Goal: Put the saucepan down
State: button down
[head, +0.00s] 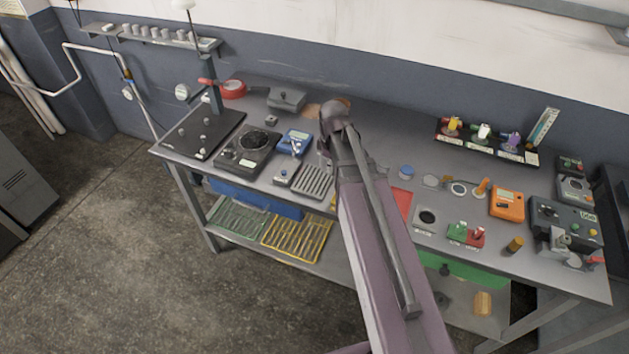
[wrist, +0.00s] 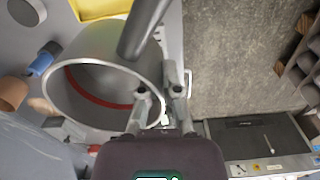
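The saucepan (wrist: 72,113) is a grey metal pot, large in the wrist view, with its mouth facing the camera and a red line around its inner wall. My gripper (wrist: 160,103) is at its right side, with one finger inside the wall and one outside, closed on the rim. A dark round bar crosses the top of the wrist view; I cannot tell whether it is the pan's handle. In the head view my arm covers the gripper area, and I cannot make out the pan there. Whether its base touches anything is hidden.
The grey bench (head: 375,150) carries a black hotplate (head: 247,150), a blue device (head: 295,142), a slotted grille (head: 312,182) and a stand (head: 208,135) at left. An orange box (head: 507,205) and switch boxes crowd the right. The back middle is fairly clear.

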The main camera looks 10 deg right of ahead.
jog(key=s+a+f+b, duration=0.3)
jog(key=a, duration=0.4)
jog(key=s+a+f+b, duration=0.3)
jog(key=a+f+b, duration=0.1)
jog(key=a, duration=0.3)
jog(key=shift+s+a+f+n, duration=0.2)
jog(key=shift+s+n, duration=0.1)
jog(key=shift+n, duration=0.1)
jog(key=b, duration=0.1)
send_over(312, 189)
jog(key=s+a, duration=0.1)
jog(key=shift+f, duration=0.65)
jog(key=shift+w+d, duration=0.3)
jog(key=shift+w, duration=0.05)
jog(key=shift+w+d+f+b, duration=0.15)
jog(key=shift+f+b, duration=0.25)
jog(key=shift+b, duration=0.15)
jog(key=shift+f+b, duration=1.45)
jog(key=shift+f, duration=0.1)
